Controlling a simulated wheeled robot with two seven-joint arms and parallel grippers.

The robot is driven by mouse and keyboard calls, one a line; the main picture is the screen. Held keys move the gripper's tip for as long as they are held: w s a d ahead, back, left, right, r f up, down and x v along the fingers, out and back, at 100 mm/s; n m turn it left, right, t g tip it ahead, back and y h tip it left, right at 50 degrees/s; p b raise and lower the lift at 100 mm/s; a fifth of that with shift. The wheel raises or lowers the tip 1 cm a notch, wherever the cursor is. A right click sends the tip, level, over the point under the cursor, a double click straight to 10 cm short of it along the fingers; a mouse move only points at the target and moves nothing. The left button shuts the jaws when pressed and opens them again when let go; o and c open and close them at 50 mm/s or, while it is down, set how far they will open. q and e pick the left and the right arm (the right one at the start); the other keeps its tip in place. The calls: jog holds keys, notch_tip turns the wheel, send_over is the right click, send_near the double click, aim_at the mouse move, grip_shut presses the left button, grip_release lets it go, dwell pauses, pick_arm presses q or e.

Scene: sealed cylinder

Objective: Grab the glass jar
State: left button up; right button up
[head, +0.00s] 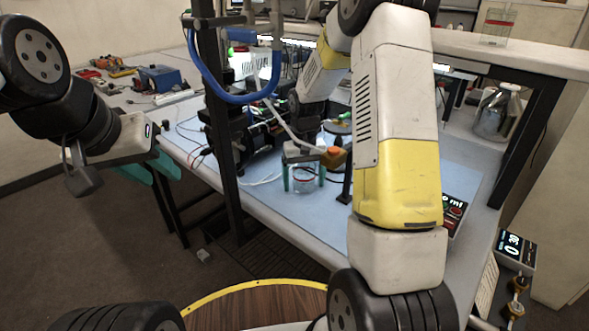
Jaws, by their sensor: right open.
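A small clear glass jar (303,184) with a reddish band stands on the blue mat (270,218) near the middle of the head view. My right gripper (304,176) reaches down over it with its teal fingers open, one on each side of the jar. I cannot tell whether either finger touches the glass. The jar's top is partly hidden by the gripper.
Another clear container with a red band (497,26) stands on the raised shelf. A dark post (218,130) with a blue hose rises left of the jar, with black equipment and cables nearby. A metal bottle (497,112) and a digital readout (454,213) are at the right.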

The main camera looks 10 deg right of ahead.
jog(key=c, duration=1.7)
